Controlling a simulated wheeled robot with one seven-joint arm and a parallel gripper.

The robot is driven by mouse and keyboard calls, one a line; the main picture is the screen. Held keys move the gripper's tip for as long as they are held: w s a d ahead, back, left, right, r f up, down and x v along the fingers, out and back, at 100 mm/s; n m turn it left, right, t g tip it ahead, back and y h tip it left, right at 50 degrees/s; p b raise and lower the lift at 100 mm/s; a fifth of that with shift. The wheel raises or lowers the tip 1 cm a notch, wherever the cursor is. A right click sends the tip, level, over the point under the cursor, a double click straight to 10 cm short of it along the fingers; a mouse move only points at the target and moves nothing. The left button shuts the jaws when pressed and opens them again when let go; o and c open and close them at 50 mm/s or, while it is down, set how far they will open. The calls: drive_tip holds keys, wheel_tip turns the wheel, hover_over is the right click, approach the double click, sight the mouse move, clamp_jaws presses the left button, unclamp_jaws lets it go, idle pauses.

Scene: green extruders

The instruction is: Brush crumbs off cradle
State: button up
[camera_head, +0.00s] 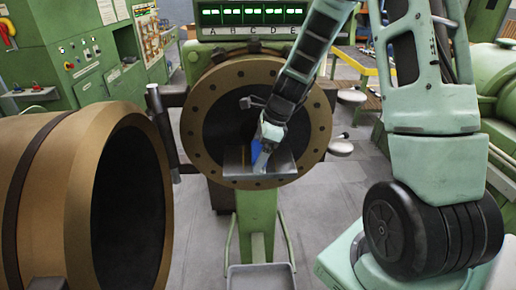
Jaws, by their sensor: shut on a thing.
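The cradle (232,170) is a small grey metal trough on top of a green post, in front of the round bronze flange, in the middle of the view. My gripper (264,150) reaches down over it from the upper right. It is shut on a small blue thing (256,151), which looks like the brush; its lower end is at the cradle, and I cannot tell whether it touches. My wrist and fingers partly hide it. Crumbs are too small to make out.
A grey tray (262,278) sits low at the foot of the green post (257,215). A large bronze barrel (85,195) with an open dark mouth stands close on the left. A dark handle bar (161,130) stands between barrel and flange (196,120). Grey floor is clear right of the post.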

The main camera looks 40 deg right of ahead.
wheel_tip(320, 180, up, 6)
drive_tip(key=p, duration=0.5)
drive_tip(key=shift+p, duration=0.4)
drive_tip(key=shift+r, duration=0.1)
wheel_tip(320, 180, up, 3)
drive_tip(key=p, duration=0.3)
drive_tip(key=shift+a, duration=0.1)
idle(0.5)
drive_tip(key=f+b, duration=0.4)
drive_tip(key=f, duration=0.1)
drive_tip(key=f+b, duration=0.2)
drive_tip(key=shift+s+d+f, duration=0.2)
drive_tip(key=shift+d, duration=0.1)
drive_tip(key=shift+f+b, duration=0.85)
drive_tip(key=shift+f, duration=0.15)
idle(0.6)
